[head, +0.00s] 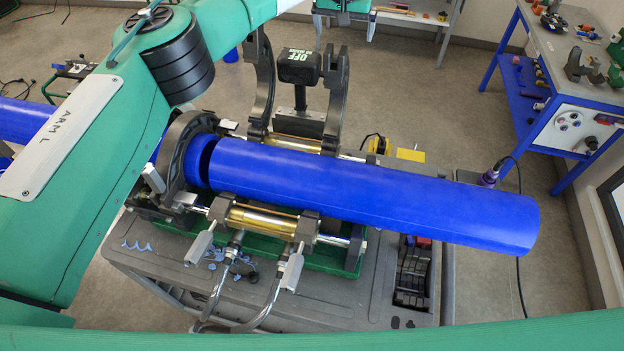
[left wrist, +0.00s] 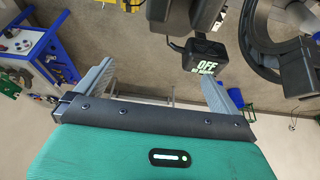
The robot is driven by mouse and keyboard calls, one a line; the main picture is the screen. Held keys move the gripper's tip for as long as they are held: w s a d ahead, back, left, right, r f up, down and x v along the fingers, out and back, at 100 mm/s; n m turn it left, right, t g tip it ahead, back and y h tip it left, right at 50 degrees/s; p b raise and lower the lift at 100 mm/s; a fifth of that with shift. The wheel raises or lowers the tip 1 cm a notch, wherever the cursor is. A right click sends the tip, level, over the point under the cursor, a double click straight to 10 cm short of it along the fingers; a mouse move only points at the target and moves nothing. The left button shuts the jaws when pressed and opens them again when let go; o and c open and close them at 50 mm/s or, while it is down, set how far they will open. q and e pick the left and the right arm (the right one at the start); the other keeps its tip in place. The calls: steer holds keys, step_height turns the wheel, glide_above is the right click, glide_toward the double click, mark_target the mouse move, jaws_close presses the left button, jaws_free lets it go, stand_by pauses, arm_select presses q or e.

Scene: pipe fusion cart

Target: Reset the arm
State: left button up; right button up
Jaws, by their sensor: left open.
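My left arm (head: 90,170), green and marked "ARM L", reaches across the left of the head view, in front of part of the cart. My left gripper (head: 344,35) is at the top edge, beyond the cart and partly cut off. In the left wrist view the left gripper (left wrist: 157,72) has its two grey fingers wide apart with nothing between them. A long blue pipe (head: 370,197) lies across the fusion machine on the cart and overhangs it on the right. My right gripper is not in view.
Open black clamp arms (head: 262,80) stand up behind the pipe, beside a black block (head: 299,66) marked "OFF". The grey cart (head: 150,262) is below. A blue-framed workbench (head: 570,60) holding tools is at the upper right. Floor between bench and cart is mostly clear.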

arm_select(q)
steer(key=shift+r, duration=1.3)
